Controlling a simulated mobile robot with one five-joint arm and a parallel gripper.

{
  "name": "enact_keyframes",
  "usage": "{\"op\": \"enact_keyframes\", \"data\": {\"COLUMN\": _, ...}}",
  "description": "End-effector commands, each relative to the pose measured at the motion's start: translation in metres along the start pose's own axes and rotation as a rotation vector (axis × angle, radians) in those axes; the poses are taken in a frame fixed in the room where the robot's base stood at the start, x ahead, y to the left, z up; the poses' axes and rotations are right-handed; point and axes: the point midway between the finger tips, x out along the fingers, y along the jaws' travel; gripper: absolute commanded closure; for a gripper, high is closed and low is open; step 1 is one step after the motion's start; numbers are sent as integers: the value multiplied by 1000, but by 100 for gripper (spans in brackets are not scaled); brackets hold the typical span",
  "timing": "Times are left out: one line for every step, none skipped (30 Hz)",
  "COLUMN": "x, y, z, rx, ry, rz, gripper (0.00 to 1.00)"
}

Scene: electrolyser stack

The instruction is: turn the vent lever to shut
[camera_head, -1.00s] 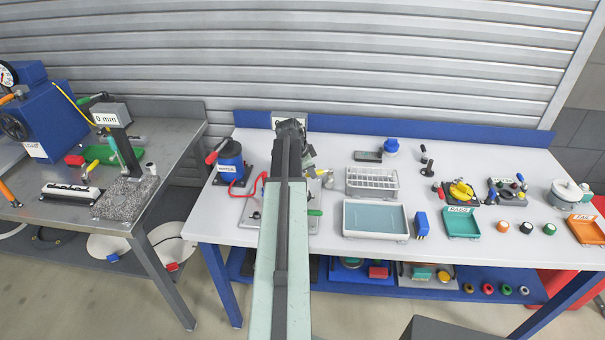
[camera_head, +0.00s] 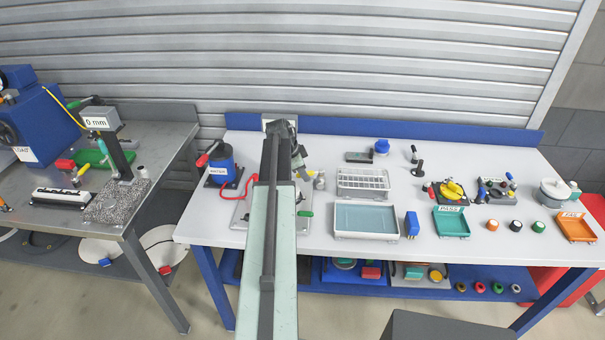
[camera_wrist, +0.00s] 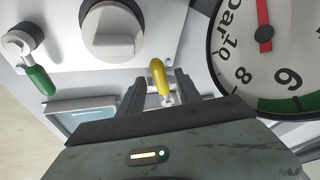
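A yellow-handled lever (camera_wrist: 158,77) shows in the wrist view, between the two fingers of my gripper (camera_wrist: 160,92). The fingers are apart, with a gap on each side of the handle; I cannot tell how deep it sits between them. In the head view the yellow handle (camera_head: 309,175) shows just right of my arm, which hides most of the panel. A green-handled lever (camera_wrist: 39,80) is at the left of the wrist view; its green handle also shows in the head view (camera_head: 305,213). No label tells which lever is the vent.
A grey round knob (camera_wrist: 112,30) and a large dial gauge (camera_wrist: 268,55) with a red needle flank the yellow lever. A blue WATER container (camera_head: 219,163) with a red hose stands left of my arm. A tube rack (camera_head: 362,184) and a teal-floored tray (camera_head: 366,234) stand to the right.

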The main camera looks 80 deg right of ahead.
Motion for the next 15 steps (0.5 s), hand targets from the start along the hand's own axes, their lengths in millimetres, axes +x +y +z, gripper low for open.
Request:
{"op": "enact_keyframes", "data": {"x": 0, "y": 0, "z": 0, "rx": 0, "ry": 0, "rz": 0, "gripper": 59}}
{"op": "enact_keyframes", "data": {"x": -1, "y": 0, "z": 0, "rx": 0, "ry": 0, "rz": 0, "gripper": 59}}
{"op": "enact_keyframes", "data": {"x": -2, "y": 0, "z": 0, "rx": 0, "ry": 0, "rz": 0, "gripper": 59}}
{"op": "enact_keyframes", "data": {"x": -4, "y": 0, "z": 0, "rx": 0, "ry": 0, "rz": 0, "gripper": 59}}
{"op": "enact_keyframes", "data": {"x": -7, "y": 0, "z": 0, "rx": -1, "ry": 0, "rz": 0, "gripper": 59}}
{"op": "enact_keyframes", "data": {"x": -11, "y": 0, "z": -1, "rx": -1, "ry": 0, "rz": 0, "gripper": 59}}
{"op": "enact_keyframes", "data": {"x": -15, "y": 0, "z": -1, "rx": -1, "ry": 0, "rz": 0, "gripper": 59}}
{"op": "enact_keyframes", "data": {"x": -20, "y": 0, "z": -2, "rx": -1, "ry": 0, "rz": 0, "gripper": 59}}
{"op": "enact_keyframes", "data": {"x": -27, "y": 0, "z": -2, "rx": -1, "ry": 0, "rz": 0, "gripper": 59}}
{"op": "enact_keyframes", "data": {"x": -32, "y": 0, "z": -2, "rx": -1, "ry": 0, "rz": 0, "gripper": 59}}
{"op": "enact_keyframes", "data": {"x": -38, "y": 0, "z": -2, "rx": -1, "ry": 0, "rz": 0, "gripper": 59}}
{"op": "enact_keyframes", "data": {"x": -47, "y": 0, "z": -3, "rx": -1, "ry": 0, "rz": -1, "gripper": 59}}
{"op": "enact_keyframes", "data": {"x": -53, "y": 0, "z": -3, "rx": -1, "ry": 0, "rz": -1, "gripper": 59}}
{"op": "enact_keyframes", "data": {"x": -59, "y": 0, "z": -3, "rx": -1, "ry": 0, "rz": -1, "gripper": 59}}
{"op": "enact_keyframes", "data": {"x": -66, "y": 0, "z": -4, "rx": -1, "ry": 0, "rz": -1, "gripper": 59}}
